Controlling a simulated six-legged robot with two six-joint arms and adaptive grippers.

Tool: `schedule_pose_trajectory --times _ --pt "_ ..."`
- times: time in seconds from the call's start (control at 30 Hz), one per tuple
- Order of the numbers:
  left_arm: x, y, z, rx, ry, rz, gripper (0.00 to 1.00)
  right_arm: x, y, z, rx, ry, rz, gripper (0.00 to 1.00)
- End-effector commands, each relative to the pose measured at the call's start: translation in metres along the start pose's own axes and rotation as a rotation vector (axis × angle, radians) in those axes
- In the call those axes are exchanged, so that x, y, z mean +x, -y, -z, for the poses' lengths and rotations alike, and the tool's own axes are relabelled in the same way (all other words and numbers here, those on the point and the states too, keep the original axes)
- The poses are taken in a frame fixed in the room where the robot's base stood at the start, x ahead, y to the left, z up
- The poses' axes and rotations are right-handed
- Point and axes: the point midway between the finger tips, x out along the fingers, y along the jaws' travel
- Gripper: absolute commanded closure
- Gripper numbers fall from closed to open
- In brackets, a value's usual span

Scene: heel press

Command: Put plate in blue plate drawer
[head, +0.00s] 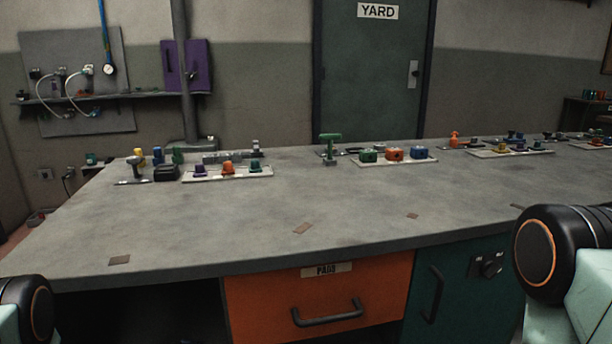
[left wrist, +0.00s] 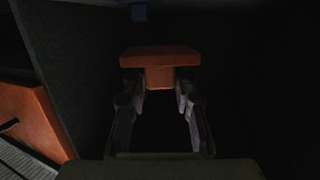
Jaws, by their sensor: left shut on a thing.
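My left gripper (left wrist: 160,100) is in the left wrist view, its two fingers shut on an orange-brown block-like piece (left wrist: 160,52) with a wide flat top and a narrower part below. I cannot tell whether this piece is the plate. It is held in a dark space, with the orange drawer front to its left. A small blue patch (left wrist: 139,12) shows beyond it at the top edge; I cannot tell whether it belongs to the blue plate drawer. No blue drawer is clear in the head view. My right gripper is out of view.
The grey workbench (head: 300,210) is mostly clear in front, with trays of coloured parts (head: 228,173) along the back. Below are an orange drawer (head: 370,285) with a dark handle, a teal cabinet (head: 460,280) to its right, and a dark opening (head: 150,310) to its left.

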Motion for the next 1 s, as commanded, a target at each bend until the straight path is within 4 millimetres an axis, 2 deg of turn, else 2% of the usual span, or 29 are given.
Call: schedule_pose_trajectory --times 0.03,0.1,0.27,0.47,0.6,0.8,0.9,1.0 --pt "-0.014 -0.020 0.007 0.005 0.000 -0.047 1.00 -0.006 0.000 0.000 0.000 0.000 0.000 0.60" --pt "-0.031 -0.045 0.016 0.017 -0.003 -0.109 1.00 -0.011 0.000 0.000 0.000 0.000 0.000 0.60" --pt "-0.066 -0.096 0.044 0.042 -0.006 -0.227 1.00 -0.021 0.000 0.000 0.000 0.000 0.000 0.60" --pt "-0.105 -0.152 0.094 0.067 -0.007 -0.343 1.00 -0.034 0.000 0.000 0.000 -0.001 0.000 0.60" --pt "-0.132 -0.187 0.136 0.081 -0.009 -0.412 1.00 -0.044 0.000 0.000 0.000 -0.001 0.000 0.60" --pt "-0.165 -0.226 0.206 0.097 -0.012 -0.477 1.00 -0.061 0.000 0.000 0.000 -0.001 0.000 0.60" --pt "-0.168 -0.230 0.231 0.100 -0.012 -0.480 1.00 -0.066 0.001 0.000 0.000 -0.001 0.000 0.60" --pt "-0.163 -0.229 0.244 0.100 -0.009 -0.475 1.00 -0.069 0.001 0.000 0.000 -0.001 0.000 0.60"
